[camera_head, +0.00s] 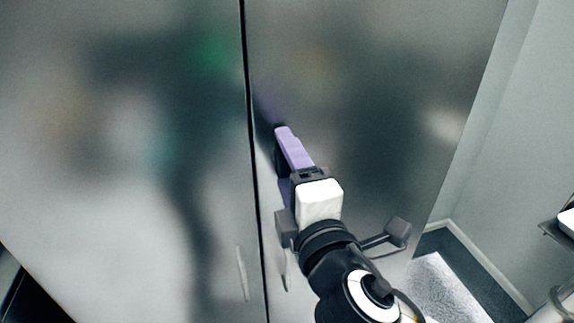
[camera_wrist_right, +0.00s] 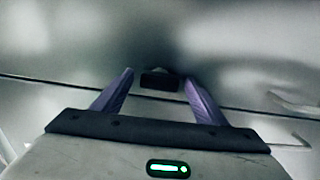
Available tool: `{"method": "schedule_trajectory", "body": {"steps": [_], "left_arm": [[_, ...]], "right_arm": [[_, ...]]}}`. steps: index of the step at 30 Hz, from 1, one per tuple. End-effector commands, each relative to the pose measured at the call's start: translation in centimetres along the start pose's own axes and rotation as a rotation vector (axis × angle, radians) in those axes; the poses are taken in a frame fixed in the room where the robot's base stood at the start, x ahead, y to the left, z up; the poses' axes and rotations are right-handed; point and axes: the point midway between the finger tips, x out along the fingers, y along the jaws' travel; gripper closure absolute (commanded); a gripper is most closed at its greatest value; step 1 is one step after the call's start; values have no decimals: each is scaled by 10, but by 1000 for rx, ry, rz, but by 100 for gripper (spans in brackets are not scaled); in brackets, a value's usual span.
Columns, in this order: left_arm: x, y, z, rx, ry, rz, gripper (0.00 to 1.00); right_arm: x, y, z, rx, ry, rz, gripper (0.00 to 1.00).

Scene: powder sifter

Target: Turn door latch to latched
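Two brushed-metal doors, a left one (camera_head: 110,200) and a right one (camera_head: 400,70), meet at a dark vertical seam. A small dark block, apparently the door latch (camera_wrist_right: 160,84), sits at the seam in the right wrist view. My right gripper (camera_head: 284,160) reaches up to the doors just right of the seam. In the wrist view its purple fingers (camera_wrist_right: 159,76) stand apart, one on each side of the dark block, with visible gaps. Whether they touch it cannot be told. In the head view the gripper mostly hides the latch. My left gripper is out of view.
A slim bar handle (camera_head: 242,274) is on the left door, and another (camera_head: 286,270) is on the right door below my gripper. A pale wall (camera_head: 510,170) and a speckled floor patch (camera_head: 445,290) lie to the right.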

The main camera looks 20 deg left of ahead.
Motion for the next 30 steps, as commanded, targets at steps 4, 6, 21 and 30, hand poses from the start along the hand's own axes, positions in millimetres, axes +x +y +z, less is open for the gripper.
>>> {"method": "schedule_trajectory", "body": {"steps": [4, 6, 21, 30], "left_arm": [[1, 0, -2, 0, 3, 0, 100], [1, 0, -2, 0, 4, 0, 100], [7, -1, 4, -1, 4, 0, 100], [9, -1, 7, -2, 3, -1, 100]], "right_arm": [[0, 0, 0, 1, 1, 0, 34], [0, 0, 0, 2, 1, 0, 34], [-69, -1, -1, 4, 4, 0, 34], [-102, 0, 0, 2, 2, 0, 34]]}}
